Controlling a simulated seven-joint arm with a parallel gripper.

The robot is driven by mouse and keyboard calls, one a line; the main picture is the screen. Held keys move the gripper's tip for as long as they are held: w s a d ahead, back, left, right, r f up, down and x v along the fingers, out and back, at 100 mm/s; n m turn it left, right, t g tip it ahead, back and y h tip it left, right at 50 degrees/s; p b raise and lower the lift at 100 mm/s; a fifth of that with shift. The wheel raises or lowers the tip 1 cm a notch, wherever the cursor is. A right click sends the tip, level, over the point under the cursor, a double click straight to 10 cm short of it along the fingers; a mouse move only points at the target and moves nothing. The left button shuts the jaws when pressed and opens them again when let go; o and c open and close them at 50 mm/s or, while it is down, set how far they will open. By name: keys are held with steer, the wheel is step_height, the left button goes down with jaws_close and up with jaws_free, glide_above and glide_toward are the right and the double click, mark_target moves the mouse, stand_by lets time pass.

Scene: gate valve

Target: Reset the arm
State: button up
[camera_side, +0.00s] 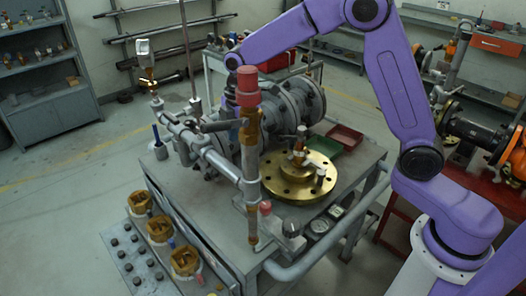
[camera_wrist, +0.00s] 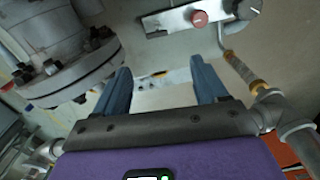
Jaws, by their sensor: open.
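My gripper (camera_wrist: 162,80) is open in the wrist view, with its two blue fingers wide apart and nothing between them. In the side view my purple arm reaches over the table from the right. Its end is mostly hidden behind the upright pipe with a red cap (camera_side: 247,85), so the fingers cannot be made out there. The grey flanged valve body (camera_side: 300,98) stands behind that pipe. A grey bolted flange (camera_wrist: 75,75) lies left of the fingers in the wrist view.
A brass flange (camera_side: 290,189) sits on the grey table (camera_side: 357,165), near green (camera_side: 322,146) and red (camera_side: 346,135) trays. A plate with a red button (camera_wrist: 199,18) and a brass pipe fitting (camera_wrist: 241,70) are close to my fingers. Several brass parts (camera_side: 159,229) line the table's left side.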

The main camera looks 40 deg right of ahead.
steer(key=s+r+m, duration=0.1)
steer(key=s+r, duration=0.1)
steer(key=s, duration=0.7)
steer(key=s+r+m, duration=0.1)
steer(key=s+r, duration=0.1)
steer(key=s, duration=0.6)
steer(key=s+d+m, duration=0.1)
steer(key=s+d, duration=0.3)
steer(key=s, duration=0.4)
steer(key=s+d+f+m, duration=0.1)
steer(key=s+d, duration=0.2)
steer(key=s, duration=0.5)
steer(key=shift+d+f, duration=0.15)
steer(key=shift+d, duration=0.2)
steer(key=shift+w+a, duration=0.1)
steer(key=w+a+f+n, duration=0.15)
steer(key=w+a, duration=0.25)
steer(key=w, duration=1.3)
steer(key=w+a+f, duration=0.2)
steer(key=w+a, duration=0.1)
steer(key=w, duration=1.4)
steer(key=f, duration=1.6)
steer(key=shift+s+a+f, duration=0.2)
steer(key=shift+s+f, duration=0.05)
steer(key=shift+s, duration=0.05)
